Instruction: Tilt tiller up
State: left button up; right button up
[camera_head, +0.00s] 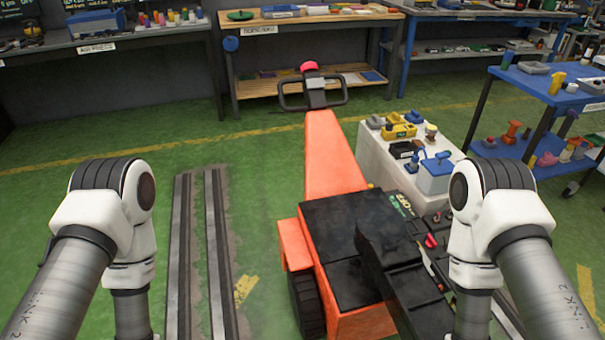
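An orange tugger with a dark top (345,215) stands in front of me between my two arms. Its orange tiller (330,155) extends away from me, toward the benches. The tiller ends in a black loop handle (315,95) with a red cap (309,66). My left and right arms come in from the two sides, and their lower parts run off the bottom edge. Both grippers are out of view. Neither visible arm part touches the tiller.
A white table with tools and boxes (374,155) stands close to the tugger's right. Two floor rails (213,250) run along its left. A wooden bench (290,86) is behind the handle. A blue cart (525,86) stands at right. Green floor is free at left.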

aim_at(331, 168)
jog(key=z, duration=0.25)
jog(key=i+j+z, duration=0.25)
jog(key=z, duration=0.15)
jog(key=i+j+z, duration=0.15)
jog(key=j+z, duration=0.25)
jog(key=i+j+z, duration=0.15)
jog(key=j+z, duration=0.25)
